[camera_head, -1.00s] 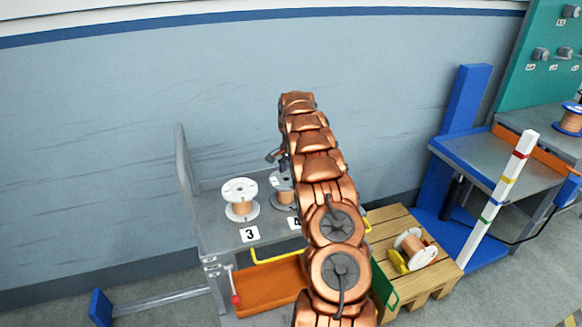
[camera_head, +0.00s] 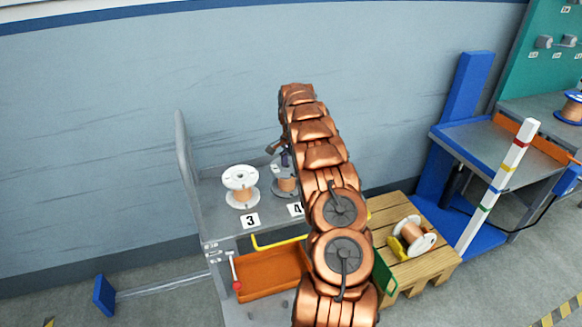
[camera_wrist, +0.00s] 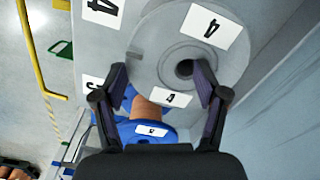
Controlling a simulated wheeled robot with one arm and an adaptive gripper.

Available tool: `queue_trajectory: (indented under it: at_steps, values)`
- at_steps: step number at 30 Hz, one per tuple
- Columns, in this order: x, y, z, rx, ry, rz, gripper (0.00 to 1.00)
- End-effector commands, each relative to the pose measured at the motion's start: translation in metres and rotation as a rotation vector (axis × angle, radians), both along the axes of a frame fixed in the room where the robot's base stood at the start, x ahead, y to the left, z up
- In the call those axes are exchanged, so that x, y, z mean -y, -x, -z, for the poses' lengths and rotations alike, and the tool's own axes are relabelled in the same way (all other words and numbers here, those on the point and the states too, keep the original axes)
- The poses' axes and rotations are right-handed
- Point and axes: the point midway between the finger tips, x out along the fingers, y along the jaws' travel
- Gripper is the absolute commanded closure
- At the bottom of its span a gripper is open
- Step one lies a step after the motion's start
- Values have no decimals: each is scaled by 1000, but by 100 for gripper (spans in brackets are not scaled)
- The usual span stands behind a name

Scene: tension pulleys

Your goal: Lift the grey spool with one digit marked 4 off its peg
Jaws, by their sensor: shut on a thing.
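The grey spool (camera_head: 287,186) with copper-coloured winding stands behind the 4 sign (camera_head: 296,209) on the grey bench, partly behind my arm. In the wrist view its round grey flange (camera_wrist: 157,45) carries labels marked 4 around a dark centre hole. My gripper (camera_wrist: 160,82) is shut on this spool. The right finger is at the hole, and the left finger is at the outer edge of the flange. In the head view the gripper (camera_head: 283,157) is just above the spool. The peg is hidden, and I cannot tell whether the spool is raised.
A white spool (camera_head: 240,186) stands to the left behind the 3 sign (camera_head: 250,220). A blue spool (camera_wrist: 150,130) lies close below the grey one in the wrist view. An orange tray (camera_head: 272,273) sits below the bench top, and a wooden pallet (camera_head: 430,262) stands right.

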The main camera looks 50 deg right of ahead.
Motion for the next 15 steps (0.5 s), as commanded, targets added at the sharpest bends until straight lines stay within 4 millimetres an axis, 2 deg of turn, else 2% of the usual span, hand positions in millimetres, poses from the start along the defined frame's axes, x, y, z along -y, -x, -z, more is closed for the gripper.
queue_trajectory:
  at_steps: [2,12,15]
  values:
    - [-1,4,7,-12,-9,2,61]
    - [-2,5,10,-17,-13,2,97]
    - [-2,5,11,-17,-14,1,100]
